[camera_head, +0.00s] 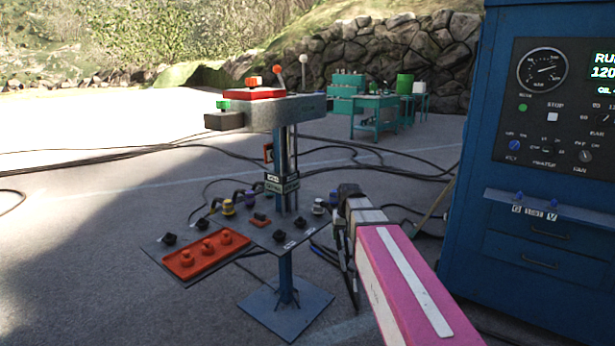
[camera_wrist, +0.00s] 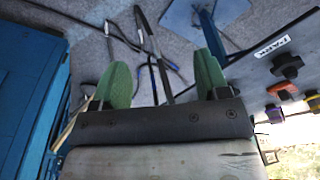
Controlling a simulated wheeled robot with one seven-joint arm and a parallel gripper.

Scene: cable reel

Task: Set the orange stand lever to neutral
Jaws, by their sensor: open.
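An orange knob (camera_wrist: 279,89) shows on the panel at the right there.
The lower panel (camera_head: 236,228) carries several dark, yellow and purple knobs. A red block with several knobs (camera_head: 206,255) lies at its left. A blue cabinet (camera_head: 470,240) stands close at the right. Cables (camera_head: 110,150) cross the ground. Open ground lies left of the stand.

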